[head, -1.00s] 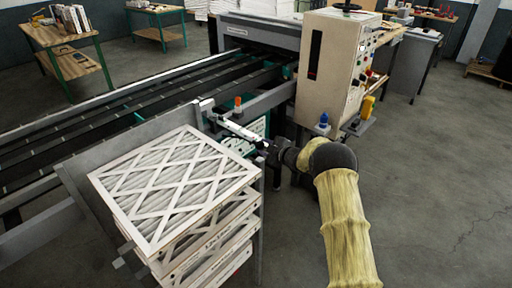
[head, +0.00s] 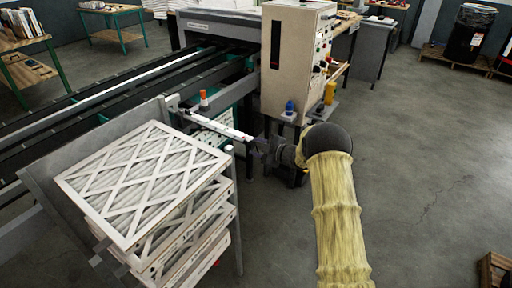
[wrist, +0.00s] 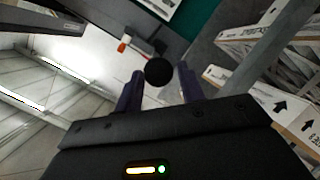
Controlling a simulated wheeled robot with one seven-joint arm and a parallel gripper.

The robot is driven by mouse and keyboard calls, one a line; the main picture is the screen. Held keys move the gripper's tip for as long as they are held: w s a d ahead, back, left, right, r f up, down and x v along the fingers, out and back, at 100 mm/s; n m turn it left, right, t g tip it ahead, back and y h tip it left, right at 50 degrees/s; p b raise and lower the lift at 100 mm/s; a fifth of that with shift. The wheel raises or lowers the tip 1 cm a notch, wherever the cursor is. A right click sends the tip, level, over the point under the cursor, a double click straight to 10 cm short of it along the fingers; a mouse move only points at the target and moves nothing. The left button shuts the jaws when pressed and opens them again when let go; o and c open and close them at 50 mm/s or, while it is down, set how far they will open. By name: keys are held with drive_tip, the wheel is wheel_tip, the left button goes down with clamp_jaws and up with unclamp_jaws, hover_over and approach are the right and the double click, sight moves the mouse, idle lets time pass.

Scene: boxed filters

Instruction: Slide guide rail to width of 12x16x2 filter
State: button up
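A stack of pleated filters (head: 145,180) in white frames sits at the left in the head view. A pale rail (head: 215,125) runs behind it towards my gripper (head: 262,148); I cannot tell for sure that it is the guide rail. In the wrist view my gripper (wrist: 159,88) has its two dark purple fingers apart. A round black knob (wrist: 159,73) shows between the fingertips; I cannot tell whether they touch it. The filters' edges (wrist: 290,118), with printed arrows, show at the right there. The far end of my gripper is small and dark in the head view.
A conveyor with dark belts (head: 120,85) runs behind the stack. A beige control cabinet (head: 292,65) stands just beyond my gripper. An orange-and-white piece (head: 204,100) stands near the pale rail. A thin grey post (head: 235,210) rises beside the stack.

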drive_tip(key=shift+o, duration=1.3)
drive_tip(key=shift+s, duration=0.1)
drive_tip(key=shift+d+r, duration=0.1)
drive_tip(key=b+v, duration=0.2)
drive_tip(key=v, duration=1.5)
drive_tip(key=shift+s, duration=0.25)
